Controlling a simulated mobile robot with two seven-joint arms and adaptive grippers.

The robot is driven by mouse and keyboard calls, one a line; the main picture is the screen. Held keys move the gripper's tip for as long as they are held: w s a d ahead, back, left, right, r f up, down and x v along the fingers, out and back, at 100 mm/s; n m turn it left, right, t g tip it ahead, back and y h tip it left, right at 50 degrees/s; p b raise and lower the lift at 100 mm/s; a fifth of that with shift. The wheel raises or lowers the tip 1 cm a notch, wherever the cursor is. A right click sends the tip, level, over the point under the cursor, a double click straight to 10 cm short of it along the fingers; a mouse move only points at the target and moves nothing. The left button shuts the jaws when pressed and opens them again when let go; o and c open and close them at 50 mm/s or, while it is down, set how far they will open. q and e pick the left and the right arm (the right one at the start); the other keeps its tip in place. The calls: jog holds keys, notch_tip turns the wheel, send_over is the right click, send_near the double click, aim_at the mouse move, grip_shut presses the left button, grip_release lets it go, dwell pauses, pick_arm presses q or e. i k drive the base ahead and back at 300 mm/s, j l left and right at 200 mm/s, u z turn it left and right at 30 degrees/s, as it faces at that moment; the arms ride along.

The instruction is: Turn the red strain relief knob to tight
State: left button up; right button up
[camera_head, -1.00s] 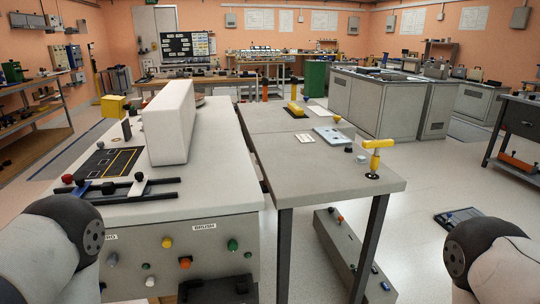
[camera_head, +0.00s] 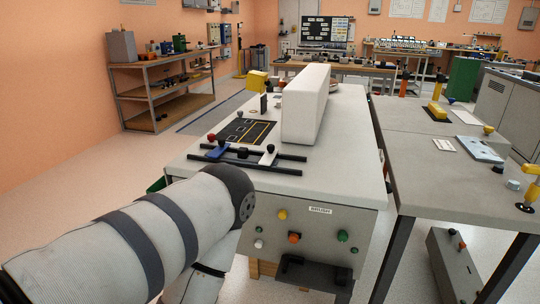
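A small red knob (camera_head: 212,137) sits at the left end of the dark rails (camera_head: 262,161) on the near part of the pale machine top (camera_head: 345,150). Black knobs (camera_head: 242,152) and a white lever piece (camera_head: 268,156) stand along the same rails. An orange-red knob (camera_head: 294,237) is on the machine's front panel, among yellow, green and white ones. I cannot read any tight mark. My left arm comes in from the left and ends its visible part beside the machine's front left corner. Neither gripper shows.
A white upright block (camera_head: 306,104) stands on the machine behind the rails. A grey table (camera_head: 440,172) with a yellow-handled tool (camera_head: 531,192) is at the right. A shelf unit (camera_head: 160,95) stands at the far left. Open floor lies left of the machine.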

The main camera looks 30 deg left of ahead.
aim_at(211, 137)
jog(key=i+j+z, duration=0.15)
jog(key=j+z, duration=0.15)
jog(key=j, duration=2.2)
jog(key=k+j+z, duration=0.1)
jog(key=j+z, duration=0.15)
jog(key=j, duration=2.3)
